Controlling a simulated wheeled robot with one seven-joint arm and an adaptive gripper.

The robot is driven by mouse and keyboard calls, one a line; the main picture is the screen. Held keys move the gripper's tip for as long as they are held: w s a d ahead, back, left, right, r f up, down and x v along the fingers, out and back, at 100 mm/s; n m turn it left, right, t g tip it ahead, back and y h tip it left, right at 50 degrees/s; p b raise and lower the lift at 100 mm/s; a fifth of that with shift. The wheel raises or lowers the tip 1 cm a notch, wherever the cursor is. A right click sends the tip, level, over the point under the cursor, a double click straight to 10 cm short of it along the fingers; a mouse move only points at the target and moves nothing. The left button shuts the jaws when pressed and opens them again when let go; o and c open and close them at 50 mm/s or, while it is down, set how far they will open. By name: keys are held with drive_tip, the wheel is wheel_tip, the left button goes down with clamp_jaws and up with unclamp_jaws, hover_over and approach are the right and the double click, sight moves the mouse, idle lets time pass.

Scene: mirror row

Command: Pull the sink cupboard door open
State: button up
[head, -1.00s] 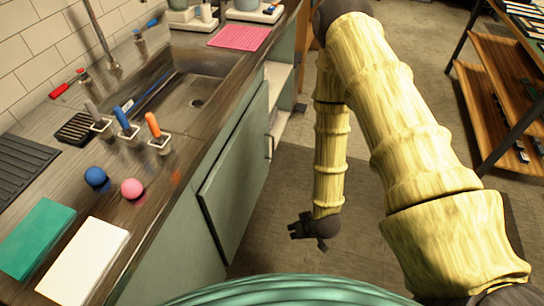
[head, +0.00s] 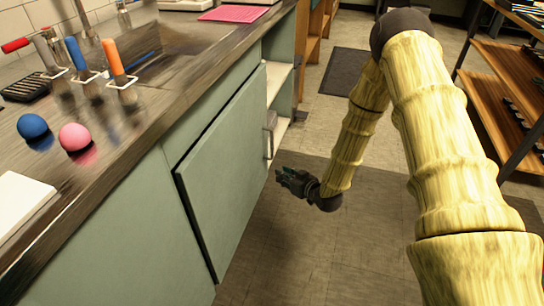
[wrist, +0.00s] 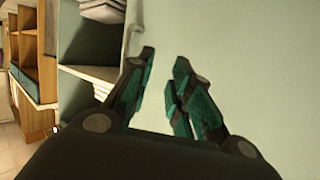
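The sink cupboard door (head: 225,165) is a pale green panel below the counter in the head view, with a dark line along its left and lower edge. Its grey upright handle (head: 269,135) is near the right edge. My gripper (head: 281,175) is below and slightly right of the handle in that view, with its fingers pointing left toward the door. In the wrist view my gripper (wrist: 165,57) has its two fingers apart with nothing between them. A plain pale green surface (wrist: 240,60) fills the view ahead of them.
Open shelves (head: 277,85) adjoin the door on its right; they also show in the wrist view (wrist: 90,75). The counter (head: 160,125) above holds a blue ball (head: 33,126) and a pink ball (head: 74,137). A wooden rack (head: 500,75) stands at the right.

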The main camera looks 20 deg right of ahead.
drive_tip(key=w+d+n+t+y+b, duration=0.2)
drive_tip(key=w+d+t+b, duration=0.15)
drive_tip(key=w+b, duration=0.5)
drive_tip(key=b, duration=0.5)
hover_over(272, 157)
drive_tip(key=shift+w+r+b, duration=0.1)
drive_tip(key=shift+w+b, duration=0.25)
clamp_jaws()
